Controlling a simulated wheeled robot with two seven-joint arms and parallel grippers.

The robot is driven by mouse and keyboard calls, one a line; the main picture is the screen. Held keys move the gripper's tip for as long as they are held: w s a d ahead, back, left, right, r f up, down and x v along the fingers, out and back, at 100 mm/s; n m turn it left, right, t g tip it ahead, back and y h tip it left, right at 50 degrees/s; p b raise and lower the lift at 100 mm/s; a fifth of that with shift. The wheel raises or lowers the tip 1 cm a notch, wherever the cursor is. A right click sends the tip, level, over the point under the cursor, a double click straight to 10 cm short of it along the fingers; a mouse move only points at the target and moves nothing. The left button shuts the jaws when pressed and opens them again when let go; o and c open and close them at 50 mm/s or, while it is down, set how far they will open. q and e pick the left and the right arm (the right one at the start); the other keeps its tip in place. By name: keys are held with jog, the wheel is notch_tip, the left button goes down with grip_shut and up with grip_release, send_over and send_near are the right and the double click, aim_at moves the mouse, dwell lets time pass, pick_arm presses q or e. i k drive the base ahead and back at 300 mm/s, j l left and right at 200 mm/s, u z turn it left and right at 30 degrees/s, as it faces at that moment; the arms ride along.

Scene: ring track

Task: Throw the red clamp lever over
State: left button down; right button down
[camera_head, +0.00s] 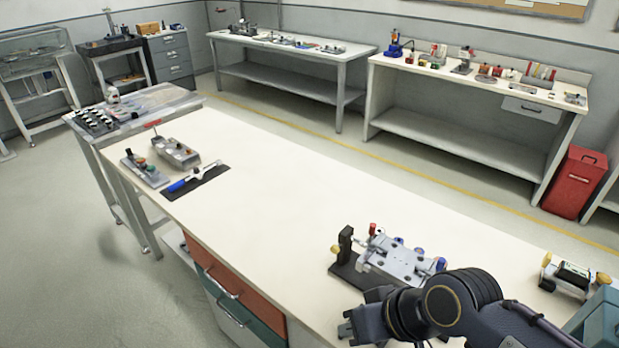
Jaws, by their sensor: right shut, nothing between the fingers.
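A grey metal fixture (392,262) sits on a dark base near the right end of the white bench. A small upright red-capped part (372,229) stands at its back left edge, and it looks like the red clamp lever. At this size I cannot tell its exact shape or which way it is thrown. My right gripper (347,329) is shut and empty, at the bench's front edge, in front of the fixture and apart from the red part. My right arm comes in from the lower right and hides part of the bench. My left gripper is out of view.
A black upright block (346,243) stands at the fixture's left. A device with yellow knobs (570,275) lies to the right, by a teal box (598,318). A blue-handled tool (190,180) lies on a dark mat at the far left. The bench's middle (270,200) is clear.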

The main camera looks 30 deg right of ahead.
aim_at(373, 228)
jog(key=z, duration=1.35)
